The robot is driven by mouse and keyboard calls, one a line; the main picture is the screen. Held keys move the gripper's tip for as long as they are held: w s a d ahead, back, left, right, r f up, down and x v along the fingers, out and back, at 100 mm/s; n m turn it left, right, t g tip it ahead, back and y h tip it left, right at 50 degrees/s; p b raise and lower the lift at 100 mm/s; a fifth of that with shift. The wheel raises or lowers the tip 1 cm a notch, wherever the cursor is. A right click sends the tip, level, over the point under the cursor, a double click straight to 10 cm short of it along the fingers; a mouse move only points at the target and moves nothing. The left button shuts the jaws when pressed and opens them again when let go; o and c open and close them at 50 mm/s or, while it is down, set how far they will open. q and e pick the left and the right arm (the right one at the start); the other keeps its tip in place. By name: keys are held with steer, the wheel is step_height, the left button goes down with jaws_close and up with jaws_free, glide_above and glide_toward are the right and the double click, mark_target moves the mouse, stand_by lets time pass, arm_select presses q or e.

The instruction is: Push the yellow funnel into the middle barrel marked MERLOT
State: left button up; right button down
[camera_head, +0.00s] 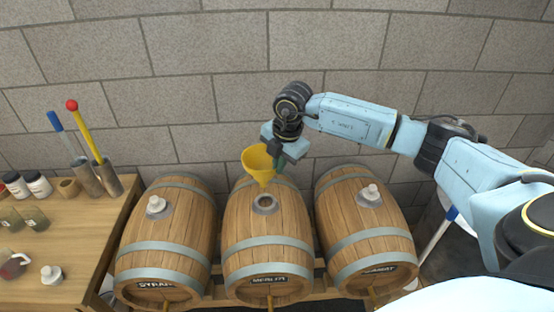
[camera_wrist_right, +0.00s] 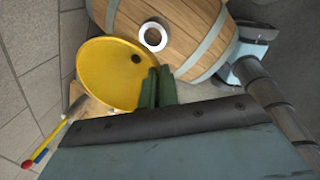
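The yellow funnel (camera_head: 257,162) is in the air just above the middle barrel (camera_head: 266,232), whose label reads MERLOT. Its spout points down towards the barrel's open bung hole (camera_head: 265,203), with a small gap between them. My right gripper (camera_head: 279,166) is shut on the funnel's right side. The right wrist view shows the funnel's wide mouth (camera_wrist_right: 108,72) beside the green fingers (camera_wrist_right: 157,86), and the pale ring of the hole (camera_wrist_right: 153,36) beyond it, clear of the funnel. The spout is hidden in that view. My left gripper is not in view.
A barrel on the left (camera_head: 167,235) and one on the right (camera_head: 364,225) flank the middle one, each with a pale bung in its top. A wooden table (camera_head: 75,240) with jars, glasses and tool holders stands at left. A block wall (camera_head: 230,60) is behind.

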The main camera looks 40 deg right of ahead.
step_height(320, 180, down, 7)
steer(key=b, duration=0.4)
steer(key=shift+r+b, duration=0.2)
steer(key=shift+b, duration=0.1)
steer(key=shift+s+d, duration=0.15)
steer(key=shift+s, duration=0.05)
stand_by(0.6)
steer(key=shift+f+b, duration=1.25)
steer(key=shift+f, duration=0.75)
stand_by(1.4)
steer(key=c, duration=1.1)
jaws_free()
steer(key=shift+r, duration=0.1)
step_height(320, 180, up, 8)
steer(key=p, duration=0.6)
